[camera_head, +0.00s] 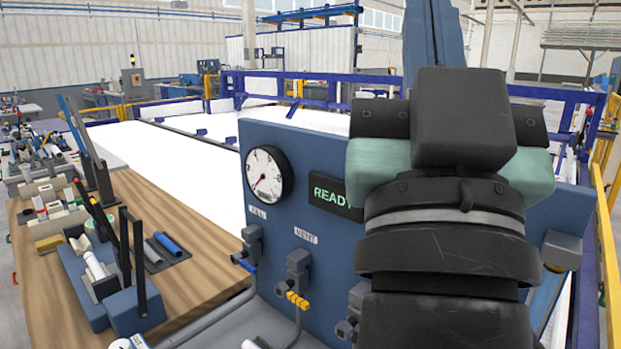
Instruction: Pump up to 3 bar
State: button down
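A blue panel (330,150) carries a round white pressure gauge (267,174). Its red needle points to the lower left; the numbers are too small to read. A dark display (334,195) shows green letters "READY", its right end covered by my arm. Below are a valve with a blue handle (246,265), a valve with a yellow handle (297,300), and a third fitting (350,312) partly hidden. Small labels sit above the first two. My gripper (450,168), with green body and black block, is in front of the panel's right side. Its fingers are hidden.
A wooden bench (190,245) at left holds a blue fixture (85,290) with dark uprights, a dark mat with short pipes (165,248), and several small parts. Grey hoses run below the valves. A blue-railed white area (185,165) lies behind, with a yellow rail (608,250) at right.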

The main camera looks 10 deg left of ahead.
jog(key=shift+f+b, duration=1.7)
jog(key=shift+f, duration=0.35)
jog(key=shift+w+f+b, duration=0.15)
jog(key=shift+f+b, duration=0.9)
jog(key=shift+f, duration=0.15)
jog(key=shift+f, duration=0.1)
jog(key=shift+d+f+b, duration=0.1)
jog(key=shift+f+b, duration=0.8)
jog(key=shift+r, duration=0.1)
notch_tip(320, 180, up, 23)
jog(key=p, duration=2)
jog(key=shift+s+a, duration=0.2)
jog(key=shift+s, duration=0.1)
